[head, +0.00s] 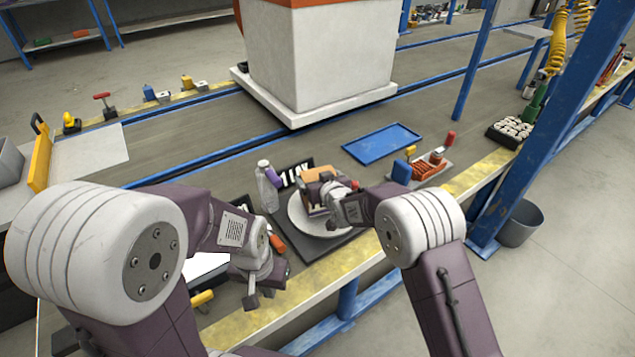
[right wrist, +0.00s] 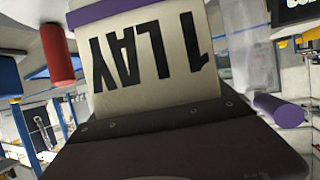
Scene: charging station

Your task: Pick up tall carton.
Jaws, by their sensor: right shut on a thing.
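The tall carton (head: 310,197) appears tan and stands over the round light plate (head: 301,221), largely hidden behind my right gripper (head: 328,194). My right gripper is shut on it from the right. In the right wrist view a cream panel (right wrist: 145,55) with upside-down "1 LAY" lettering fills the middle; I cannot tell whether it is the carton's face. The right fingertips are not clear there. My left gripper (head: 262,288) hangs low at the table's front, left of the plate and apart from the carton; its jaw opening is unclear.
A clear bottle (head: 266,188) and a lettered black board (head: 298,168) stand behind and left of the plate. A blue tray (head: 382,144) lies behind right. A tool holder (head: 432,166) is at right. A large white block (head: 320,65) stands at the back.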

